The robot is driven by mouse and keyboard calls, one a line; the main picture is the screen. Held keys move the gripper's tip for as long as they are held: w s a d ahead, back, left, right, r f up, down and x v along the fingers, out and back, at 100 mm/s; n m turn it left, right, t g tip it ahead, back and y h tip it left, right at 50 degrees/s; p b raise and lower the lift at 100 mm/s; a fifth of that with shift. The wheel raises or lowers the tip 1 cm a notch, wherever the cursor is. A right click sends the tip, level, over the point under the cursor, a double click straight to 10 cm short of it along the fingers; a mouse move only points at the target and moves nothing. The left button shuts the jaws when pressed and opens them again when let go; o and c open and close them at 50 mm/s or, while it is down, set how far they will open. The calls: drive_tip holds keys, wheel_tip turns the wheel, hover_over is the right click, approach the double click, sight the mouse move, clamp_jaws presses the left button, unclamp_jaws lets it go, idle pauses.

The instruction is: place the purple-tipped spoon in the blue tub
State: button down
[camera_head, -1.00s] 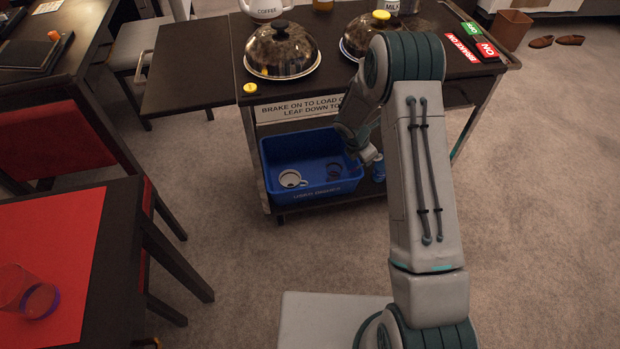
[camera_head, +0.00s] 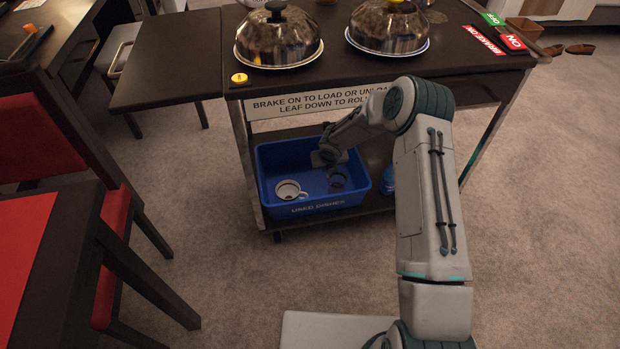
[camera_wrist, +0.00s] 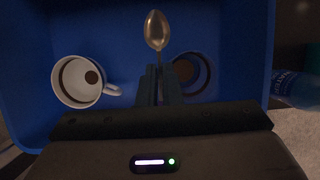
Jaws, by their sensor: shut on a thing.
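My gripper (camera_wrist: 158,88) is shut on a metal spoon (camera_wrist: 157,30), whose bowl points away from the fingers in the wrist view. The blue tub (camera_head: 310,207), marked "USED DISHES", sits on the cart's lower shelf. In the head view my gripper (camera_head: 328,160) is at the tub's right half, low over its opening, and the spoon cannot be made out. In the wrist view the spoon lies above the tub floor (camera_wrist: 110,35); whether it touches is unclear.
The cart top (camera_head: 180,75) overhangs the shelf and holds domed plates (camera_head: 279,40).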

drive_tip(key=shift+w+a+f+b, duration=0.65)
drive_tip(key=shift+a+f, duration=0.3)
drive_tip(key=shift+f, duration=0.4)
drive_tip(key=shift+w+a+f+b, duration=0.6)
drive_tip(key=shift+a+f, duration=0.4)
drive_tip(key=shift+f, duration=0.4)
drive_tip(key=shift+w+a+f+b, duration=0.6)
drive_tip(key=shift+a+f, duration=0.35)
drive_tip(key=shift+f, duration=0.4)
drive_tip(key=shift+f+b, duration=0.5)
drive_tip(key=shift+f, duration=0.05)
drive_tip(key=c, duration=1.6)
unclamp_jaws()
